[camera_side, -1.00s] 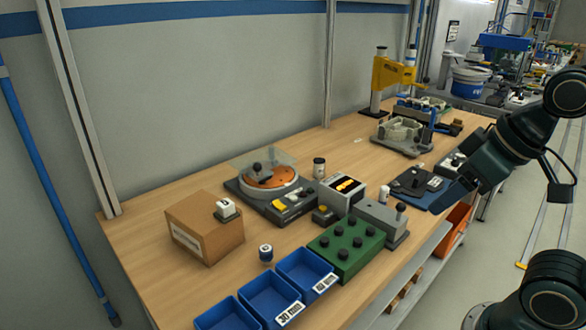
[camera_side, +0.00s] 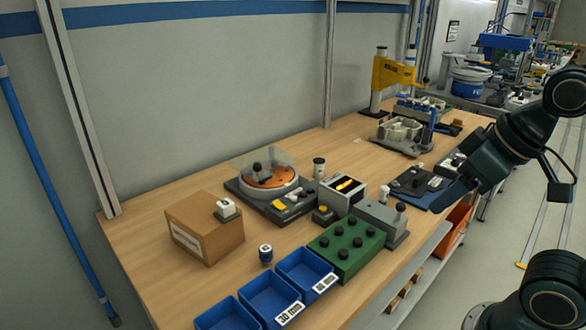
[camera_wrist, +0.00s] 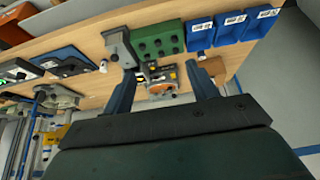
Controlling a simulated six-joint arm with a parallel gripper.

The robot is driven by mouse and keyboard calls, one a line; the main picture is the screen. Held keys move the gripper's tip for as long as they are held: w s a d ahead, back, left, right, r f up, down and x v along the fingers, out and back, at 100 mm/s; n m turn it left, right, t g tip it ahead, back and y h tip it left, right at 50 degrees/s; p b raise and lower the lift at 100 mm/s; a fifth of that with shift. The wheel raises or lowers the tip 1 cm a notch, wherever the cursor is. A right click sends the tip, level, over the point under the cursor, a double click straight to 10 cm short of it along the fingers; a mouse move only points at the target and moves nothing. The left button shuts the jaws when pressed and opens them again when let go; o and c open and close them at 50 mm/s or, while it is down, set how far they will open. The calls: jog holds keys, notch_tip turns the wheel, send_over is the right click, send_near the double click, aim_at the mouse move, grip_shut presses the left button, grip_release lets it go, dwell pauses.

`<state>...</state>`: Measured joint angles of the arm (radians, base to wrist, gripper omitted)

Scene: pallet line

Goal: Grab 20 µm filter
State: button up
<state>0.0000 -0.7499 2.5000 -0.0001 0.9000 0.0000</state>
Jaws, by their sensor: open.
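No thing in view carries a readable 20 µm mark, so I cannot tell which one is the filter. A small white cylinder with a dark band (camera_side: 265,253) stands upright on the bench behind the blue bins. A small pale thing by my right fingertip in the wrist view (camera_wrist: 202,56) may be the same cylinder. Another small dark-and-white cylinder (camera_side: 319,167) stands behind the grey display box. My gripper (camera_wrist: 160,75) is open and empty, its two fingers spread. In the side view it is at the right, well away from both cylinders.
Blue bins (camera_side: 243,298) with white labels line the front edge beside a green knobbed block (camera_side: 335,262). A cardboard box (camera_side: 190,245) stands left. A turntable device (camera_side: 240,190) with a clear cover sits mid-bench. A yellow press (camera_side: 385,72) stands far back. Bare wood (camera_side: 150,262) is free at left.

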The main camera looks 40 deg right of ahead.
jog(key=w+d+r+m, duration=0.15)
jog(key=w+r, duration=0.25)
jog(key=w, duration=0.7)
jog(key=m+g+h, duration=0.1)
jog(key=m+h, duration=0.1)
jog(key=m, duration=0.1)
send_over(321, 162)
jog(key=s+a, duration=0.2)
jog(key=s, duration=0.2)
notch_tip(321, 162, down, 16)
jog(key=shift+d, duration=0.15)
jog(key=shift+w+f, duration=0.1)
jog(key=shift+f, duration=0.05)
jog(key=shift+x, duration=4.25)
